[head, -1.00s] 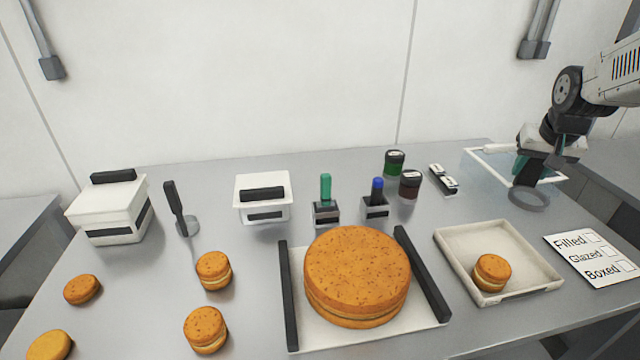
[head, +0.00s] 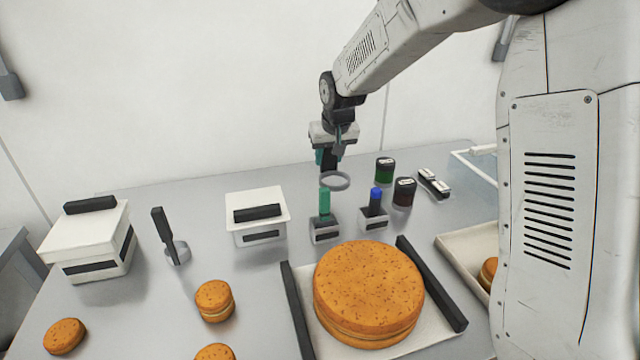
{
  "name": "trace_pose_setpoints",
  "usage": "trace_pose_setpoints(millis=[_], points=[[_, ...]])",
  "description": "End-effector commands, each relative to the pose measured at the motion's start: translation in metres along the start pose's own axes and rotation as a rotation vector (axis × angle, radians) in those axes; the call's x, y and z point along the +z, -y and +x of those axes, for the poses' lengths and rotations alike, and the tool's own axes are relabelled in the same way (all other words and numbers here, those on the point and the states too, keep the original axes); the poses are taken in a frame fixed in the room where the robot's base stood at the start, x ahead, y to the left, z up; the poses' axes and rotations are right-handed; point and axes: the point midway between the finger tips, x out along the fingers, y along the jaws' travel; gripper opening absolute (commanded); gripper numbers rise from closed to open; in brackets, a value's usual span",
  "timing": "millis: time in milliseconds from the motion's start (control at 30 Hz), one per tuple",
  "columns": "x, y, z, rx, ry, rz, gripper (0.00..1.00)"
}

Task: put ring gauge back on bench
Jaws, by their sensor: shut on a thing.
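The ring gauge is a thin grey ring (head: 335,180). My gripper (head: 331,168) is shut on it and holds it above the bench (head: 200,215). In the picture the ring overlaps the top of a green-handled stamp (head: 324,204); I cannot tell how far apart they are in depth. The jaw tips are partly hidden by the gripper body.
A blue-topped stamp (head: 375,201), dark jars (head: 404,191) and a white lidded box (head: 257,215) stand nearby. A large cake (head: 367,290) on a board is in front. Bare bench lies left of the lidded box. My arm hides much of the right side.

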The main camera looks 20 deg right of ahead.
Motion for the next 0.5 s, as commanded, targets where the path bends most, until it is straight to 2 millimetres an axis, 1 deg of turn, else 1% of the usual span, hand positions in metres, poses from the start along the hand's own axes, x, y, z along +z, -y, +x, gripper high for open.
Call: trace_pose_setpoints(millis=[33, 100, 267, 500], points=[[0.004, 0.001, 0.009, 0.000, 0.003, -0.001, 0.16], [0.007, 0.001, 0.017, -0.001, 0.001, -0.001, 0.16], [0.011, 0.001, 0.027, -0.001, 0.001, -0.001, 0.16], [0.023, 0.001, 0.056, 0.000, 0.001, -0.001, 0.16]])
